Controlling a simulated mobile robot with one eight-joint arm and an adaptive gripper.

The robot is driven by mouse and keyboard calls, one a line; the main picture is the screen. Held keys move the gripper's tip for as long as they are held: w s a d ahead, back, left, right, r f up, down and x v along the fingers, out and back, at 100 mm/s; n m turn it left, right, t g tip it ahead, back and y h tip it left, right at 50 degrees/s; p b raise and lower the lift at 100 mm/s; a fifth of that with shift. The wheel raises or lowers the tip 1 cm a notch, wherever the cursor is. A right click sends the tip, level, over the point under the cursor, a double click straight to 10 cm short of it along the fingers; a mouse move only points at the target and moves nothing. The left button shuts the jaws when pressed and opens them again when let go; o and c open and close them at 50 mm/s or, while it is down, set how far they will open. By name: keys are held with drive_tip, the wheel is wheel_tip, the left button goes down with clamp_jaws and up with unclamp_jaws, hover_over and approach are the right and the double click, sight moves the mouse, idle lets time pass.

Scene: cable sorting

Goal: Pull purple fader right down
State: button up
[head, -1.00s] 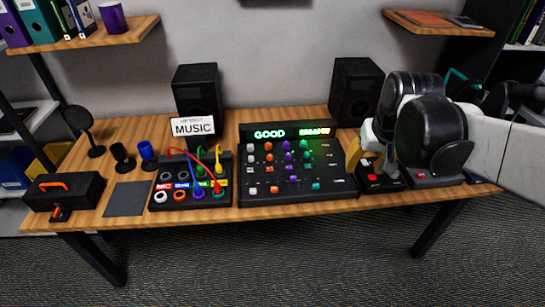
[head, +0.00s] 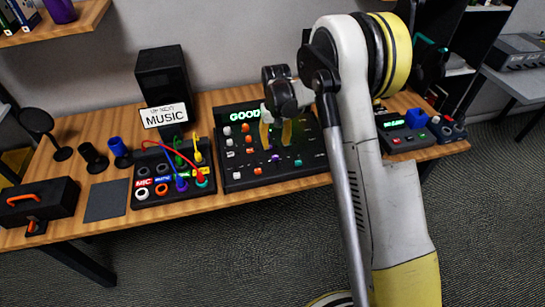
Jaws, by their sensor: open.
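The black control panel (head: 234,178) stands on the desk with a green lit display reading "GOOD" (head: 244,115); the rest of the display is hidden behind my gripper. My gripper (head: 276,137) is open, its two yellow fingers pointing down over the middle of the panel. I cannot tell whether its fingertips touch the panel. A small purple control (head: 276,158) shows just below the fingers. The other purple controls are mostly hidden by the gripper, so I cannot tell the right purple fader's position.
A patch box (head: 150,198) with coloured cables stands left of the panel, with a "MUSIC" sign (head: 166,116) behind it. A speaker (head: 161,80) stands at the back. My arm covers the desk right of the panel. A small device (head: 405,140) lies further right.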

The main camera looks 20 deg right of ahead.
sight(275, 156)
wheel_tip(275, 156, down, 8)
drive_tip(key=shift+r+b, duration=0.15)
drive_tip(key=shift+b, duration=0.9)
clamp_jaws()
